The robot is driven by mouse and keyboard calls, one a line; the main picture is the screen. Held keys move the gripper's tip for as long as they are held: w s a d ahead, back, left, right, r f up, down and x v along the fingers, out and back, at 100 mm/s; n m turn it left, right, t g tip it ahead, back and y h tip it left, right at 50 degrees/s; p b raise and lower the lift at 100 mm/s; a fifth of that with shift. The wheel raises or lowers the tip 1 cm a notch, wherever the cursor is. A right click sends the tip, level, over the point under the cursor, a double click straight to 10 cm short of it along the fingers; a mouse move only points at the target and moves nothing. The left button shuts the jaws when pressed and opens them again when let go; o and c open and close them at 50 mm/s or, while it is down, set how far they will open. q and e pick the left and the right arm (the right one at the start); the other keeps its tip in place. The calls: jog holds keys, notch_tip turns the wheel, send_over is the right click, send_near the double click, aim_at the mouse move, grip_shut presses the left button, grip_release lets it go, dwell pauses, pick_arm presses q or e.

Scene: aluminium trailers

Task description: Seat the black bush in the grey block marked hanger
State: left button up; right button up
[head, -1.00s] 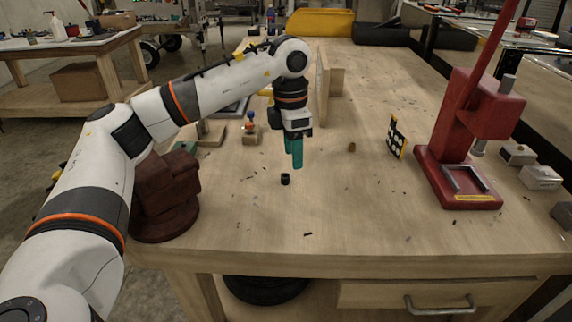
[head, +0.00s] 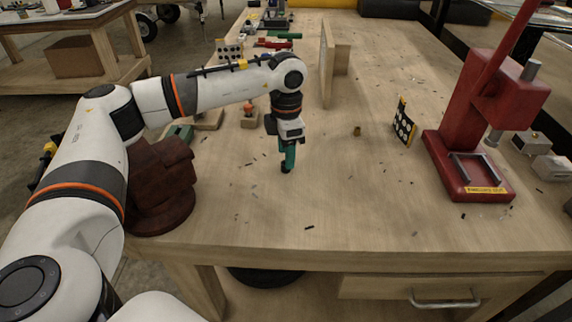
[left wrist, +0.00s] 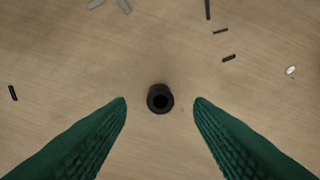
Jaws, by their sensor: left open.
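The black bush (left wrist: 160,99) is a short dark ring with a hole, standing on the wooden bench. My left gripper (left wrist: 160,103) points down, its green fingers spread on either side of the bush with bare wood showing between. In the head view the left gripper (head: 287,160) is low over the bench, and the bush (head: 286,170) shows dark at its fingertips, partly hidden. Small grey blocks (head: 525,142) (head: 553,164) stand at the right edge beyond the red press. I cannot read which is marked hanger. My right gripper is out of view.
A red press (head: 467,150) stands at the right, with a dotted board (head: 404,122) beside it. A dark red vise-like casting (head: 160,185) is under my left arm. An upright wooden panel (head: 326,65) stands farther back.

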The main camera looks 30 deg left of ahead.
pick_arm(q)
notch_tip(320, 180, down, 2)
jog(key=shift+f, duration=0.45)
grip_shut()
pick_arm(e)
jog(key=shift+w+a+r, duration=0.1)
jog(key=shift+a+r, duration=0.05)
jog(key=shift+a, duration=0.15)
